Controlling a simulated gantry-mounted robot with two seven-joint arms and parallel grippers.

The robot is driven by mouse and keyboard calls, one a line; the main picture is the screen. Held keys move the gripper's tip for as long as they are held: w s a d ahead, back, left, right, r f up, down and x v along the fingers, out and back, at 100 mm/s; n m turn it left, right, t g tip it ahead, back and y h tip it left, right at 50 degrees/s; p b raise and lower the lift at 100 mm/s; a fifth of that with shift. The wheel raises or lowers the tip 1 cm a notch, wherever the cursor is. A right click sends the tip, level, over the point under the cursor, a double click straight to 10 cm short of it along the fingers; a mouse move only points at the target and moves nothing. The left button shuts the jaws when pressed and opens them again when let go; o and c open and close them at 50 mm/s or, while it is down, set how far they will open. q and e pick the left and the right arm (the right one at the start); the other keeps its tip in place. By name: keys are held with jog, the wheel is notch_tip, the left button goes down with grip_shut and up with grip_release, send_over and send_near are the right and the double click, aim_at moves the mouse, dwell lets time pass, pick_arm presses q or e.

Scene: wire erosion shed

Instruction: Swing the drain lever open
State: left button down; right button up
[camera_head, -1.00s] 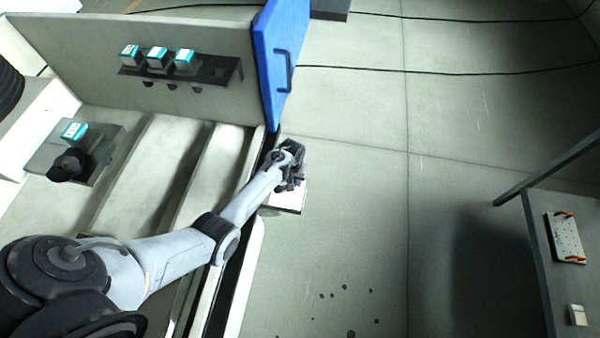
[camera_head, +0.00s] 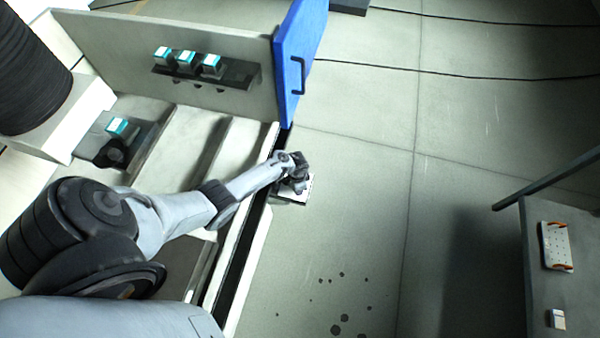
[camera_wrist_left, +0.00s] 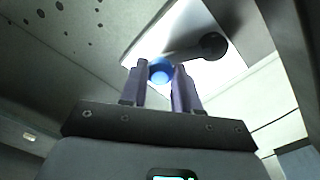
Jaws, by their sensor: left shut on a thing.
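The drain lever (camera_wrist_left: 188,54) shows in the left wrist view as a grey arm. It runs from a dark round pivot (camera_wrist_left: 213,45) to a blue ball knob (camera_wrist_left: 160,70), in front of a bright white plate (camera_wrist_left: 152,35). My left gripper (camera_wrist_left: 159,82) has its two fingers on either side of the knob and is shut on it. In the head view my left gripper (camera_head: 297,183) is at the white plate (camera_head: 291,198) beside the machine's edge; it hides the lever there. My right gripper is not in view.
A blue door (camera_head: 290,45) with a dark handle stands open behind the gripper. A rack (camera_head: 235,74) with teal-topped boxes is on the machine wall. A bench (camera_head: 535,285) with a perforated plate (camera_head: 556,245) is at right. Dark spots mark the otherwise clear floor.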

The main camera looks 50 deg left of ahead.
pick_arm(q)
jog(key=shift+s+m+p, duration=0.35)
jog(key=shift+s+m, duration=0.3)
jog(key=shift+m, duration=0.35)
jog(key=c, duration=0.8)
grip_release()
jog(key=shift+r, duration=0.1)
notch_tip(320, 180, up, 11)
jog(key=p, duration=0.5)
jog(key=shift+f, duration=0.2)
